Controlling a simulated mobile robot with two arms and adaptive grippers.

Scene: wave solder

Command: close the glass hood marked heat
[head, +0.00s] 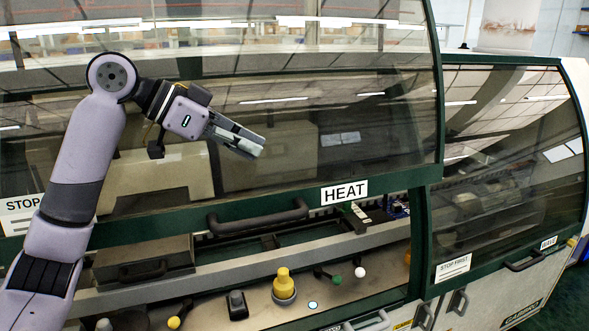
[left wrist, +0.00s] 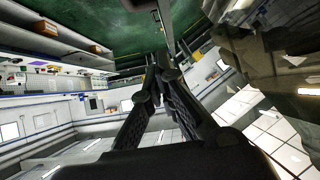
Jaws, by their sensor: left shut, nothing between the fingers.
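The glass hood marked HEAT (head: 330,120) fills the upper middle of the head view. It is partly raised, with an open gap below its dark green lower frame. Its white HEAT label (head: 344,192) and dark bar handle (head: 258,217) are on that lower frame. My left gripper (head: 258,147) is in front of the glass, above the handle and apart from it. It is shut and empty, pointing right. The left wrist view shows its fingers (left wrist: 160,68) together; contact with the glass cannot be told. My right gripper is not in view.
Under the hood are rails and a control shelf with a yellow knob (head: 284,286), a green ball knob (head: 336,280) and a white one (head: 360,272). To the right, a second glass hood (head: 510,150) is down, with a STOP FIRST label (head: 453,268).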

